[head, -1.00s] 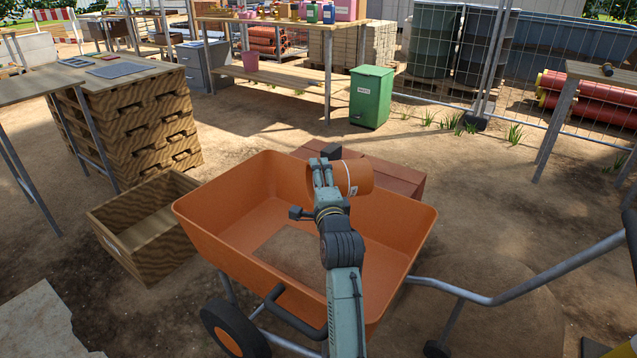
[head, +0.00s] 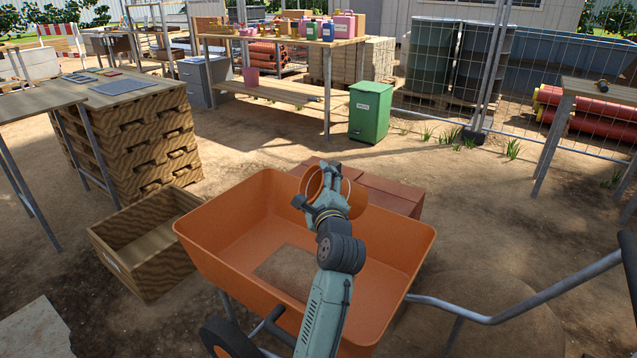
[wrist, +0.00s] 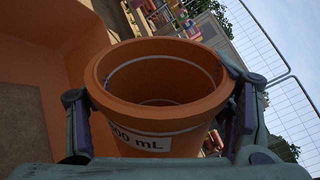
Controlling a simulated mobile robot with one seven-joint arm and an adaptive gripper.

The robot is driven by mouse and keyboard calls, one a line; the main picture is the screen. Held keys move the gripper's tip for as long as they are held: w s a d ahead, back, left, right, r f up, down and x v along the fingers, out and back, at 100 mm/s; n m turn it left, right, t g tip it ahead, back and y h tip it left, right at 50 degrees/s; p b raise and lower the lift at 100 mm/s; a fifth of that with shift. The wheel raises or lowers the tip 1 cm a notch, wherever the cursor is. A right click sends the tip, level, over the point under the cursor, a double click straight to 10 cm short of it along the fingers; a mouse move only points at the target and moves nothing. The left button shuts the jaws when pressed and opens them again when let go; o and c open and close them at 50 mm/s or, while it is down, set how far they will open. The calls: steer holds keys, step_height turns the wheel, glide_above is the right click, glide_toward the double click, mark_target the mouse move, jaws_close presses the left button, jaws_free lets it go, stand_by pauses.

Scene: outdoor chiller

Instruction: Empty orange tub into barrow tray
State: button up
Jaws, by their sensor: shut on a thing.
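The orange tub (head: 357,192) lies tipped on its side above the far part of the barrow tray (head: 215,238). My gripper (head: 334,178) is shut on it and partly covers it. In the wrist view, the fingers grip the tub (wrist: 190,143) from both sides, below its rim. Its round mouth faces the wrist camera, and a white label ending in "00 mL" shows. A pale line rings its inner wall; I see no clear contents, but its bottom is shaded. The barrow tray is orange, with a flat tan patch (head: 290,268) on its floor; I cannot tell what it is.
A wooden crate (head: 120,262) stands close left of the barrow. Red-brown blocks (head: 390,195) sit just behind the tray. A green bin (head: 369,112) and a loaded workbench (head: 285,43) stand farther back. The barrow's handle (head: 500,316) reaches right. Bare ground lies right of the barrow.

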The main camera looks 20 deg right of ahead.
steer(key=shift+s+a+f+m, duration=0.1)
steer(key=shift+a+f+m, duration=0.15)
steer(key=shift+f+m, duration=0.4)
steer(key=r+m+p, duration=0.1)
steer(key=m, duration=0.1)
steer(key=r+m+p, duration=0.1)
steer(key=m, duration=0.1)
steer(key=shift+a+r, duration=0.2)
steer(key=shift+a, duration=0.2)
steer(key=m, duration=0.2)
steer(key=r+m, duration=0.1)
steer(key=m+p, duration=0.1)
steer(key=m, duration=0.1)
steer(key=shift+a+r+m, duration=0.35)
steer(key=shift+r, duration=0.05)
steer(key=shift+a, duration=0.1)
